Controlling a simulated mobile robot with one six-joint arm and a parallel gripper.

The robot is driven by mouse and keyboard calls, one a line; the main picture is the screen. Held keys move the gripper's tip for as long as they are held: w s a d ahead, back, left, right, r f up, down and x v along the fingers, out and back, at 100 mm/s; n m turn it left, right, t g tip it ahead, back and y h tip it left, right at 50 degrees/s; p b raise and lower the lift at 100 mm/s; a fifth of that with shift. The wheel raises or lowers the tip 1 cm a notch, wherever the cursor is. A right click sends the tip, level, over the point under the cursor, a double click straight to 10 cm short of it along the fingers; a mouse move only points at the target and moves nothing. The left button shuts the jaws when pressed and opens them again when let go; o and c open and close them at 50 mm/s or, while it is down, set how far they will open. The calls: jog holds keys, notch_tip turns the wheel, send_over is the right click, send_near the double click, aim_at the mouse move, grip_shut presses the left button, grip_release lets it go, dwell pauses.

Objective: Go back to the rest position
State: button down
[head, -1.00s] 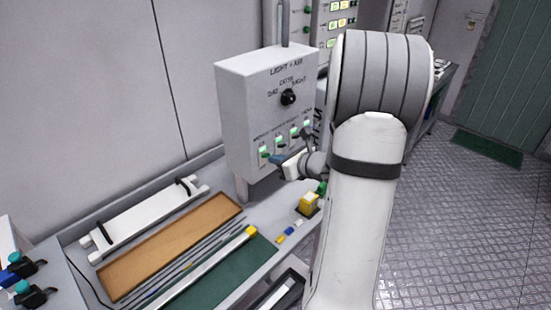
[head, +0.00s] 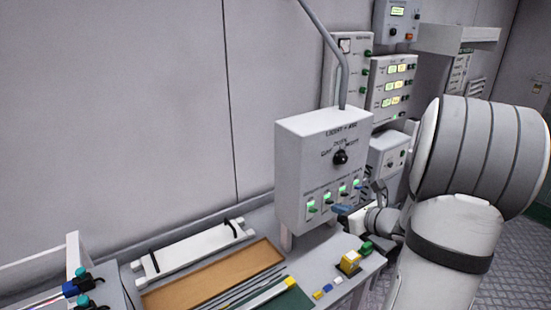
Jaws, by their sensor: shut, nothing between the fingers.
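My gripper (head: 342,209) shows its blue-grey fingertips just in front of the lower right part of the grey control box (head: 295,160). It is shut and holds nothing. Whether the fingertips touch the box or stand apart from it, I cannot tell. The box has a black rotary knob (head: 340,157) and a row of switches with green lights (head: 312,207). My white arm fills the right side of the view and hides part of the bench.
The bench holds a white lamp-like bar (head: 195,252), a brown board (head: 215,280), a green mat (head: 290,300) and a yellow block (head: 350,262). Valves with teal knobs (head: 82,273) stand at left. More panels (head: 392,85) are behind the box. Floor shows at far right.

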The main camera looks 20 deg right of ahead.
jog(key=s+a+n+g+y+b, duration=0.15)
jog(key=s+a+n+g, duration=0.25)
jog(key=a+n, duration=0.45)
jog(key=s+a+n+g+y+b, duration=0.1)
jog(key=s+a+n+g+b, duration=0.1)
jog(key=s+a+n+g, duration=0.45)
jog(key=s+a+f+n+h+b, duration=0.1)
jog(key=s+a+n+h, duration=0.3)
jog(key=n, duration=1.3)
jog(key=shift+s+t+h+b, duration=0.65)
jog(key=shift+s+h, duration=1)
jog(key=shift+s, duration=1.55)
jog(key=shift+f, duration=0.1)
